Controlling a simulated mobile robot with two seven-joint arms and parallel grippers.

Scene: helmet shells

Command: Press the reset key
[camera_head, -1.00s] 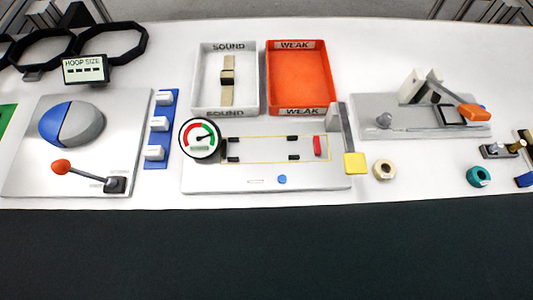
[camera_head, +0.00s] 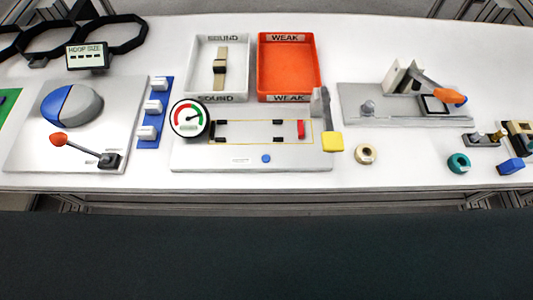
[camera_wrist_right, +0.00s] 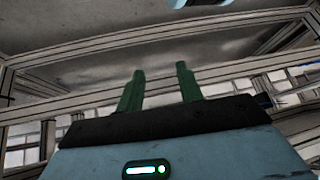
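A small round blue button (camera_head: 266,158) sits at the front of the grey tester plate (camera_head: 205,160), beside a small white label. I cannot read any key marked reset. The tester has a round dial (camera_head: 189,118) at its left end, a red block (camera_head: 301,129) and a lever with a yellow grip (camera_head: 333,141) at its right end. The dial's needle points to the upper right, toward green. My right gripper (camera_wrist_right: 161,85) shows in the right wrist view with its two green fingers apart and nothing between them. My left gripper is out of view.
A white SOUND tray (camera_head: 197,62) holds a beige strap; an orange WEAK tray (camera_head: 288,66) is empty. A blue strip (camera_head: 152,119) with white switches and a red-knobbed lever (camera_head: 60,139) stand left. An orange-handled device (camera_head: 443,90) and rings (camera_head: 365,154) lie right.

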